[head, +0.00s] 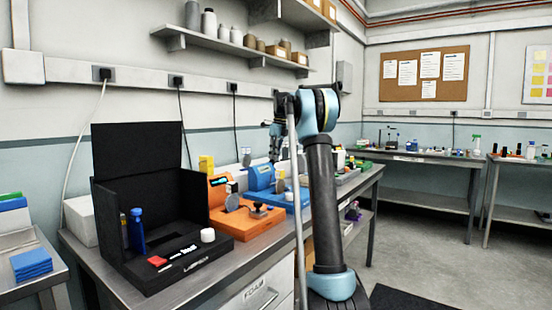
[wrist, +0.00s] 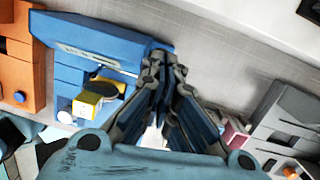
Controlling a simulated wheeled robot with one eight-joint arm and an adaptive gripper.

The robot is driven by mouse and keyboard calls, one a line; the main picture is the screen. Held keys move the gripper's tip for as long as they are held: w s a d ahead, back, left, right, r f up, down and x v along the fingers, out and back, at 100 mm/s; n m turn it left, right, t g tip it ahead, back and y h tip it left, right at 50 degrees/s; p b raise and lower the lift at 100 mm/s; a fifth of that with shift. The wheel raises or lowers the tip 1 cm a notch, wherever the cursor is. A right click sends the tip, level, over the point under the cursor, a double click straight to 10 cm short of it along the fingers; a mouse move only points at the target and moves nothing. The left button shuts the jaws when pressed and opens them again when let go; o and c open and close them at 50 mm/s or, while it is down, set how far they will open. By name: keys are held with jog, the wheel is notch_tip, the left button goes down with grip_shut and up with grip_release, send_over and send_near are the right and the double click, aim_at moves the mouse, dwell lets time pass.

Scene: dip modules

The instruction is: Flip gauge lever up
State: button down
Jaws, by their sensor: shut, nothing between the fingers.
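The blue module (head: 260,178) stands on the bench, with a wider blue base (head: 290,199) in front of it. In the wrist view the blue module (wrist: 95,45) lies left of my gripper, with a yellow block (wrist: 92,102) and a dark round part (wrist: 106,86) on its front. I cannot clearly pick out the gauge lever in either view. My gripper (wrist: 164,72) is shut and empty, pointing down at the bench to the right of the blue module. In the head view my gripper (head: 273,153) hangs close to the blue module, partly overlapped by my arm.
An orange module (head: 219,190) with its orange base (head: 243,221) stands left of the blue one. A black open box (head: 150,200) is nearer on the bench. A grey module (wrist: 287,115) stands right of my gripper in the wrist view. Shelves hang above the bench.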

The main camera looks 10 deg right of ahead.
dwell(0.6)
notch_tip(320, 180, up, 13)
jog(key=d, duration=0.1)
jog(key=shift+d, duration=0.3)
dwell(0.3)
dwell(0.5)
